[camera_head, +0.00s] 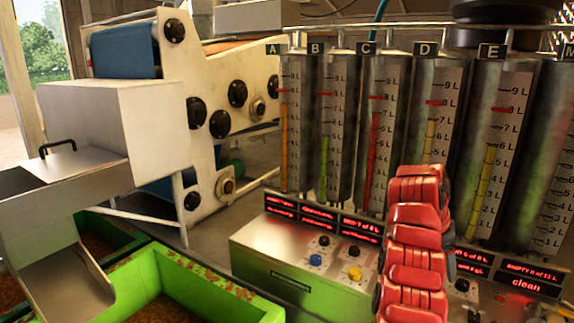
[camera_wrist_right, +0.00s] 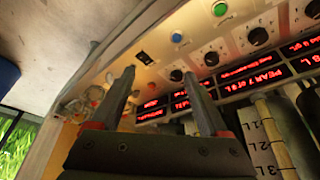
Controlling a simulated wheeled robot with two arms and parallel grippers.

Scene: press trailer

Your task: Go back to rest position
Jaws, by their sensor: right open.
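My right gripper (camera_wrist_right: 160,74) is open in the right wrist view, with its two dark fingers apart and nothing between them. Its fingertips point at the control panel (camera_wrist_right: 150,58), which has buttons, knobs and red displays. Whether they touch it I cannot tell. In the head view my red right arm (camera_head: 413,235) stands in front of the panel (camera_head: 290,257) and hides part of it; the gripper itself is hidden there. My left gripper is not in view.
Tall graduated cylinders (camera_head: 298,120) labelled with letters stand behind the panel. A white press machine (camera_head: 190,110) with a metal chute (camera_head: 68,285) is at left. A green bin (camera_head: 190,290) stands in front. Bare floor shows between press and panel.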

